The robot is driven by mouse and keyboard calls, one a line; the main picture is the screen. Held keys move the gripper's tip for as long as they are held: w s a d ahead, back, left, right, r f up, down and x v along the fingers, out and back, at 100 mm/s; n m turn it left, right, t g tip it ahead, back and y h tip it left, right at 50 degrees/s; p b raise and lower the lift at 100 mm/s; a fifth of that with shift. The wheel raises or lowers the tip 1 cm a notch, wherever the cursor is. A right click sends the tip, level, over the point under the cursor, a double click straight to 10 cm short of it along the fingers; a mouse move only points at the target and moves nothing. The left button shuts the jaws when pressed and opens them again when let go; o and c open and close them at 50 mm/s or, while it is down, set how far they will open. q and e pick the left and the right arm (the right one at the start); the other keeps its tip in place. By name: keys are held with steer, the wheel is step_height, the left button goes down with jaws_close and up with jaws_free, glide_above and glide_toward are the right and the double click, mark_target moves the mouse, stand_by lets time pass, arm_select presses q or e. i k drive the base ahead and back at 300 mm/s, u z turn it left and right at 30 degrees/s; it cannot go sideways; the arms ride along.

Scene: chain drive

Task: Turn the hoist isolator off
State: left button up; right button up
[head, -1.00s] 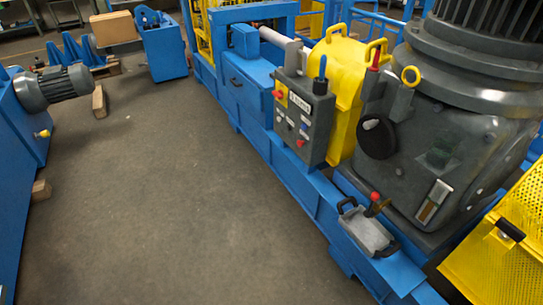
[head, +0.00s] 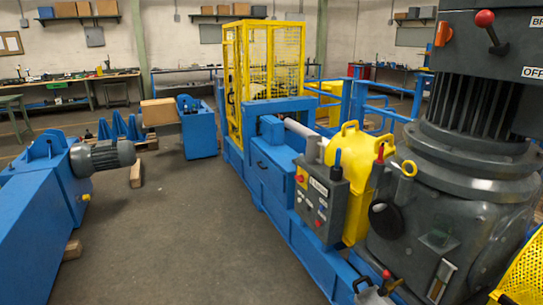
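No part is readably marked as the hoist isolator. A grey control box (head: 320,200) stands on the blue frame, with a red knob on a yellow plate (head: 300,179), a blue-topped lever (head: 337,163) and small buttons. Its label is too small to read for sure. At the upper right, a dark grey housing (head: 462,25) carries a red-ball lever (head: 487,24), an orange handle (head: 443,33) and cut-off labels reading "BR" and "OFF". Neither of my grippers is in view.
The blue machine frame (head: 265,190) with a yellow cover (head: 355,165) runs away from me. A large grey motor and gearbox (head: 450,205) fill the right. A blue beam with a motor (head: 100,156) stands at left. The floor (head: 180,225) between is clear.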

mark_target(300, 179)
steer(key=u, duration=0.85)
steer(key=i, duration=1.8)
steer(key=u, duration=0.15)
steer(key=i, duration=1.85)
steer(key=z, duration=1.55)
steer(key=i, duration=0.75)
steer(key=z, duration=0.6)
